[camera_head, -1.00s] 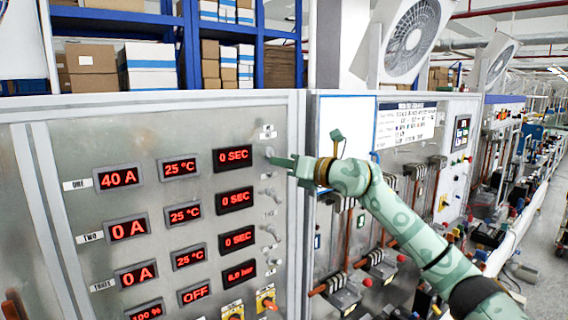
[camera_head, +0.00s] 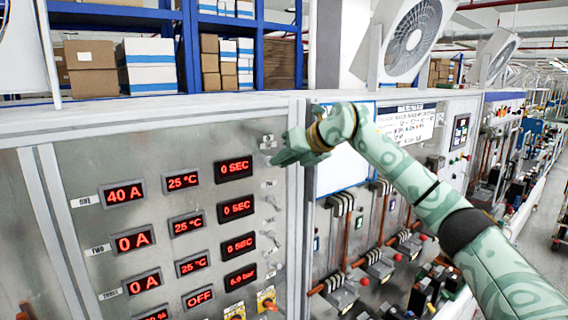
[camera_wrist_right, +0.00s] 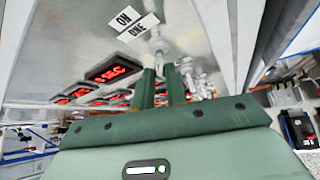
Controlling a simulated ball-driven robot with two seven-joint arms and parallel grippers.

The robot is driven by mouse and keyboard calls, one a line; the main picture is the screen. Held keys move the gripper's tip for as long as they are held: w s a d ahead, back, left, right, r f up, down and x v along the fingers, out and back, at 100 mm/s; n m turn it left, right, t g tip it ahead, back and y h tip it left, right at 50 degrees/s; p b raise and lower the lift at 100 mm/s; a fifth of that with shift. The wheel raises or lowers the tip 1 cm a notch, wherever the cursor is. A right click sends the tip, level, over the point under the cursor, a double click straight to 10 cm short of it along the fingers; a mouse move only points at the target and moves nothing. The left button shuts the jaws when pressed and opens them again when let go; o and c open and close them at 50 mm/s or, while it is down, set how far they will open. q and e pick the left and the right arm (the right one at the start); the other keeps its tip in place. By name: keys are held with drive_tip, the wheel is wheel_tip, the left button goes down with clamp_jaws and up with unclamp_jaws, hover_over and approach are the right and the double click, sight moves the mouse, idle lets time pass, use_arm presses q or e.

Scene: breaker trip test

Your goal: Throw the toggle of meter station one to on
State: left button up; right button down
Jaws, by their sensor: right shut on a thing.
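The toggle of meter station one (camera_wrist_right: 158,44) is a small pale metal lever below the tilted ON and ONE labels in the right wrist view. My right gripper (camera_wrist_right: 161,78) is shut on it, with its green fingers on either side of the lever. In the head view, my right gripper (camera_head: 277,158) is against the upper right of the grey meter panel (camera_head: 90,165) and largely hides this toggle. The row marked ONE shows 40 A (camera_head: 125,192), 25 °C and 0 SEC (camera_head: 234,164). My left gripper is not in view.
More toggles (camera_head: 270,200) run down the panel below my gripper. Yellow switches (camera_head: 267,299) sit at the bottom. To the right stands a breaker bench (camera_head: 345,285) with red-knobbed parts, beneath my right arm. Shelves with boxes (camera_head: 150,65) stand behind.

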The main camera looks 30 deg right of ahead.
drive_tip(key=shift+w+r+g, duration=0.2)
drive_tip(key=shift+r+g, duration=0.2)
drive_tip(key=shift+g, duration=0.25)
drive_tip(key=shift+w+r+g, duration=0.15)
drive_tip(key=shift+r+g, duration=0.25)
drive_tip(key=shift+g, duration=0.25)
drive_tip(key=c, duration=1.4)
unclamp_jaws()
drive_tip(key=b+v, duration=0.1)
drive_tip(key=v, duration=1.5)
drive_tip(key=shift+w+r, duration=0.2)
drive_tip(key=shift+r, duration=0.1)
drive_tip(key=shift+a, duration=0.15)
